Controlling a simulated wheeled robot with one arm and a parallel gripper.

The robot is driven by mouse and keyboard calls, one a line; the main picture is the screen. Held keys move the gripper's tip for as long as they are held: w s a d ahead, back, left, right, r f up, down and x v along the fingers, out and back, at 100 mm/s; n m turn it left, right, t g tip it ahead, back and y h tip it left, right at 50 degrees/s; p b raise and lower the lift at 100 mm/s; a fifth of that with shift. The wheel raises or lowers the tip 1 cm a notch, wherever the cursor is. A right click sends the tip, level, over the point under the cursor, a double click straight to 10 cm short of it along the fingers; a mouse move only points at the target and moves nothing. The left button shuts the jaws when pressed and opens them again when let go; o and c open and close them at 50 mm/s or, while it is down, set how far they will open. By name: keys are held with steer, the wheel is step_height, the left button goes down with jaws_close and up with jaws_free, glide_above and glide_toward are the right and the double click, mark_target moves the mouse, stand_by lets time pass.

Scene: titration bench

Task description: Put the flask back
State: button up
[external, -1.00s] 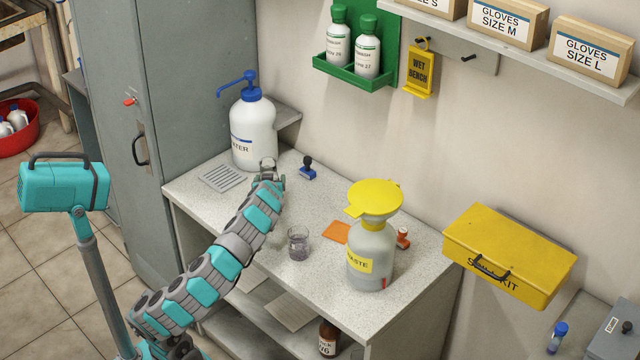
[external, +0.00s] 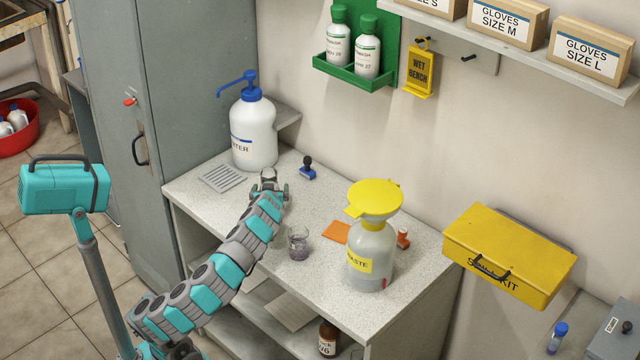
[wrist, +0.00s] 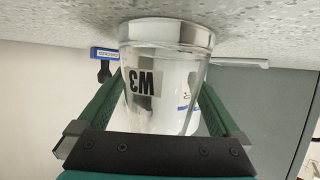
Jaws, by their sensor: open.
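A clear glass vessel labelled W3 (wrist: 160,75), which I take to be the flask, stands on the bench top near the water bottle. The wrist view shows it upside down, its thick base against the speckled counter. In the external view only a small part of it (external: 268,174) shows past my gripper (external: 268,188). My gripper is open, with its green-lined fingers on either side of the glass in the wrist view (wrist: 158,105). I cannot tell whether either finger touches it. A small glass with greyish contents (external: 298,244) stands apart to the right.
The water pump bottle (external: 254,135) is behind the flask, with a grey slotted pad (external: 222,178) to its left and a blue-based stamp-like item (external: 307,169) to the right. The waste bottle with yellow funnel (external: 371,255) and an orange card (external: 336,232) are farther right.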

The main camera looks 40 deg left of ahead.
steer(key=shift+r, duration=0.2)
steer(key=v, duration=1.2)
steer(key=shift+f, duration=0.2)
